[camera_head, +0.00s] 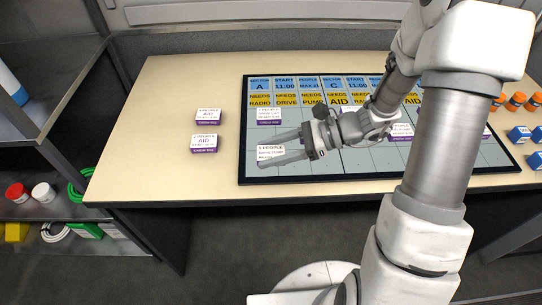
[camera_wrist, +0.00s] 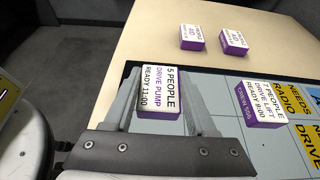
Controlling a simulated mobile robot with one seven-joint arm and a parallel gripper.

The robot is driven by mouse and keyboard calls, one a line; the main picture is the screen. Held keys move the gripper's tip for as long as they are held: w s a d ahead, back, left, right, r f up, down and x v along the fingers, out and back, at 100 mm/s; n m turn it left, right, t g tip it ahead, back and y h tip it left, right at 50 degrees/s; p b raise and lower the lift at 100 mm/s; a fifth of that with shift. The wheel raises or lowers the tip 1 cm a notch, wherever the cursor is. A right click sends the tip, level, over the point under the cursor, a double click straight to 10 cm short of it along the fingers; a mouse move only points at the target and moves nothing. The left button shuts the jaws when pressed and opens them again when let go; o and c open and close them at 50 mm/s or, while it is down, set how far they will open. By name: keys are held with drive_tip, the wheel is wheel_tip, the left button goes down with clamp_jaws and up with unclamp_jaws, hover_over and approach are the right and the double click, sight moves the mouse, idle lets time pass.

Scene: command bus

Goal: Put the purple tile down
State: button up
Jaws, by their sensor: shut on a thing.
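A purple tile with a white label (camera_wrist: 158,88) reading 5 PEOPLE, DRIVE PUMP, READY 11:00 is between the fingers of my gripper (camera_wrist: 160,105). My gripper (camera_head: 280,151) is shut on it. In the head view this tile (camera_head: 270,150) is at the left part of the dark-framed board (camera_head: 350,172), over the lower area of its first column, headed sector A. Whether it touches the board I cannot tell. Another purple tile (camera_head: 268,116), marked 7 PEOPLE, DRIVE LIFT, sits higher in the same column; it also shows in the wrist view (camera_wrist: 258,105).
Two purple AID tiles, one farther (camera_head: 208,117) and one nearer (camera_head: 204,144), lie on the beige table (camera_head: 160,105) left of the board. More purple tiles are partly behind my arm. Orange (camera_head: 516,101) and blue (camera_head: 519,134) pieces stand at the right.

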drive_tip(key=shift+f, duration=0.45)
drive_tip(key=shift+f, duration=0.2)
drive_tip(key=o, duration=1.4)
drive_tip(key=shift+r, duration=0.15)
